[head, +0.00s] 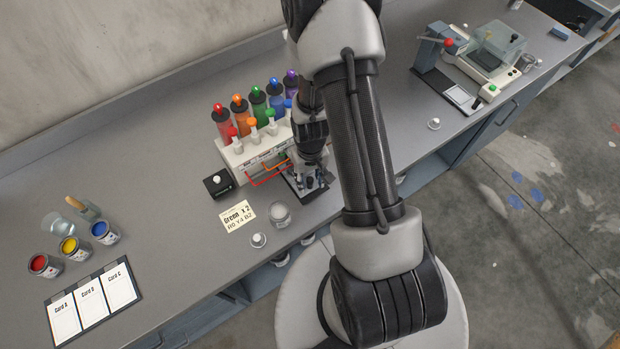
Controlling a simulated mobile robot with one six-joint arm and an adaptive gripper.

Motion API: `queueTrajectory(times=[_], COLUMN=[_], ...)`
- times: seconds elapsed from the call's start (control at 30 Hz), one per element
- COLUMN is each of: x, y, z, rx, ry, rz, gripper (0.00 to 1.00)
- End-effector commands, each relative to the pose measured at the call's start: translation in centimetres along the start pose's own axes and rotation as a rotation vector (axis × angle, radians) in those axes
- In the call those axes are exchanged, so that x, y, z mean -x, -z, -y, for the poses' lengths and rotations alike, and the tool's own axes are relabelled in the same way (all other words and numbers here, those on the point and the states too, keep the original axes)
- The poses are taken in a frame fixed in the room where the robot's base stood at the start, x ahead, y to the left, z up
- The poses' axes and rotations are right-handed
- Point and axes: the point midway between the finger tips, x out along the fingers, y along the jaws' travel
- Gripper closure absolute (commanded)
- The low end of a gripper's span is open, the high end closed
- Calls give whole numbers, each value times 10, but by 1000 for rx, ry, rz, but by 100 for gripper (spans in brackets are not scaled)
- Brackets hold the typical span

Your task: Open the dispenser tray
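The dispenser (235,158) is a white unit on the bench, left of my arm. It carries several coloured bottles in a row, with small coloured-top nozzles before them. Red and orange bent bars (266,180) stick out from its front. A dark flat piece (297,195) lies at its front right, under my gripper; I cannot tell if it is the tray. My gripper (309,183) points down at the front right of the dispenser, close above the dark piece. The fingers are small and partly hidden, so I cannot tell if they are open or touching anything.
A black box with a white button (217,183), a "Green x 2" card (238,217) and a grey cup (280,214) stand near the dispenser. Paint cans (75,248) and a card board (93,304) are at left. A machine (490,62) stands at right.

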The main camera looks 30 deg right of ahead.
Motion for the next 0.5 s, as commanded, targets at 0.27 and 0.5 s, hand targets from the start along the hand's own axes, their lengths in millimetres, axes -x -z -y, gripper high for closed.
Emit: queueTrajectory(times=[0.27,0.5], x=[0,0], y=[0,0], z=[0,0], rx=[0,0], ry=[0,0], rz=[0,0], gripper=[69,85])
